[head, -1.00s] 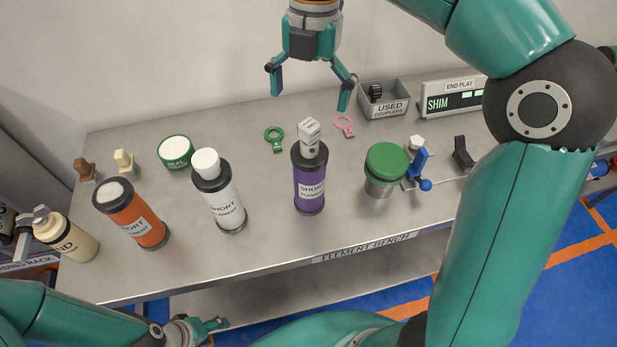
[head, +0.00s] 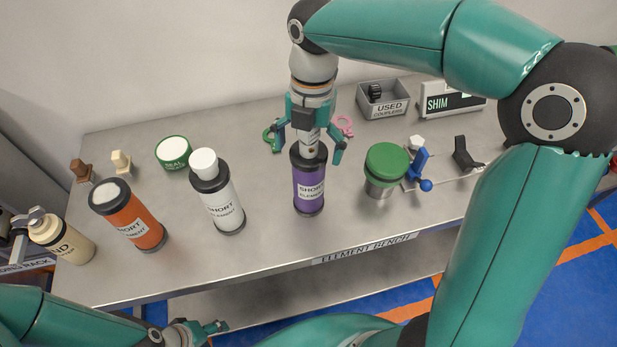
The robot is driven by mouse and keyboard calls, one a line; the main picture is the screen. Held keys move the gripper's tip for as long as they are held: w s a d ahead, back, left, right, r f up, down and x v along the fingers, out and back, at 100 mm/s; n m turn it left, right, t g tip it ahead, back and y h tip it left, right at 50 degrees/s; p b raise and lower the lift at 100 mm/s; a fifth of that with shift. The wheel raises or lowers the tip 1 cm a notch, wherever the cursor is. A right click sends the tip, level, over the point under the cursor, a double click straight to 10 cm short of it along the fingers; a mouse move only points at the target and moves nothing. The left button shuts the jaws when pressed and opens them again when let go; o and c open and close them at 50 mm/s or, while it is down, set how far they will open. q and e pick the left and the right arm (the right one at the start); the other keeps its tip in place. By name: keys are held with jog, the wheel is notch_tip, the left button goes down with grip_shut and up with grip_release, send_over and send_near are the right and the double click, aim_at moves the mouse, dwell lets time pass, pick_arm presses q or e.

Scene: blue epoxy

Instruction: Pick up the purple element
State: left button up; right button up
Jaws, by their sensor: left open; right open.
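The purple element (head: 310,190) stands upright on the bench, a purple cylinder with black ends and a white "SHORT ELEMENT" label. A pale grey block-like top (head: 308,148) rises from its upper end. My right gripper (head: 309,154) is open, pointing down, with its fingers on either side of that grey top; I cannot tell whether they touch it. The gripper's body hides the upper part of the top. My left gripper (head: 213,328) is open and empty at the bottom, in front of the bench and well away from the element.
A white element (head: 222,205) and an orange element (head: 132,220) stand to the left. A green-lidded cup (head: 385,165) and a blue clamp (head: 417,166) stand to the right. Pink and green tags lie behind. The grey "USED COUPLERS" bin (head: 388,104) is at the back.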

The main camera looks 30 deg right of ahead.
jog(key=shift+c, duration=0.2)
jog(key=c, duration=1.6)
jog(key=shift+c, duration=1)
jog(key=shift+r, duration=0.2)
